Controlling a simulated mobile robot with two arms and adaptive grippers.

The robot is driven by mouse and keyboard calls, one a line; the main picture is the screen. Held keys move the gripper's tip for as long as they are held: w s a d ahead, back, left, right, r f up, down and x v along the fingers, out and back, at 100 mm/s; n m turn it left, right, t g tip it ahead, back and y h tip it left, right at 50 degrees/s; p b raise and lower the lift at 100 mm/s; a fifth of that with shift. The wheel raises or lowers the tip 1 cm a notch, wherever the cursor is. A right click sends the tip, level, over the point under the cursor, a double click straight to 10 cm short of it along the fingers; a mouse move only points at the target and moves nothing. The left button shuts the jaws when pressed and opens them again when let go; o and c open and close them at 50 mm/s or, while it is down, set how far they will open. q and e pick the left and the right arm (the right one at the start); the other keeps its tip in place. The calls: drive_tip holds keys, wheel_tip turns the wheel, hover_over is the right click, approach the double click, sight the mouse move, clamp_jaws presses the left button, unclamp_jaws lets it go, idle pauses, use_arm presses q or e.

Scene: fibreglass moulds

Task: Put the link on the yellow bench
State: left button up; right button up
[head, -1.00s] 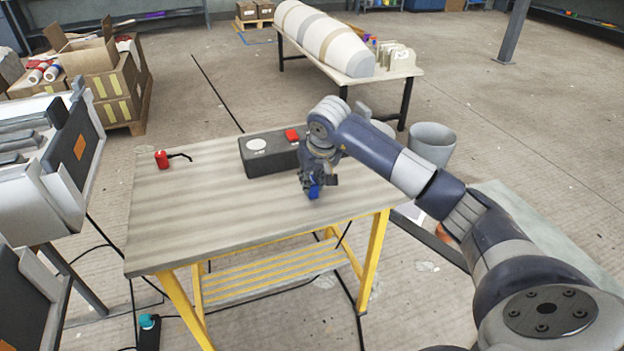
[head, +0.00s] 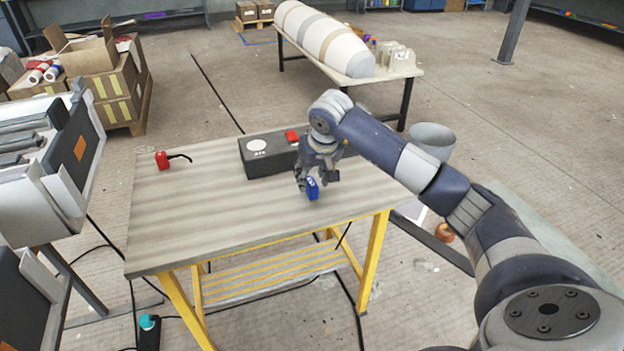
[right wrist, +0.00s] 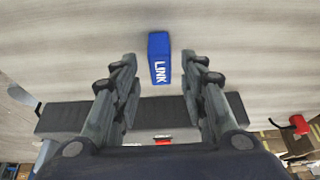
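The link is a small blue block with white "LINK" lettering. It is at the front right part of the bench top in the head view (head: 313,188) and shows in the right wrist view (right wrist: 159,58). It appears to rest on the yellow bench (head: 215,215), which has a grey wooden top and yellow legs. My right gripper (head: 318,179) is just over the link. Its fingers are spread in the right wrist view (right wrist: 159,75), with clear gaps on both sides of the link, and do not touch it. My left gripper is out of view.
A dark box (head: 262,167) with a white disc and a red part lies on the bench behind the gripper. A red object (head: 162,160) with a black lead lies at the back left. The bench's left and front areas are clear. A grey bucket (head: 432,140) stands behind right.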

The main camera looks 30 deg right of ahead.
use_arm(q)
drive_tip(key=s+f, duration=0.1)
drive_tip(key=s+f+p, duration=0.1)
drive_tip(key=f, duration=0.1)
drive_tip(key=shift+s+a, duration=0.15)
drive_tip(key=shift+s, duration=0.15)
use_arm(e)
drive_tip(key=v, duration=1)
drive_tip(key=shift+s, duration=0.15)
drive_tip(key=shift+r, duration=0.1)
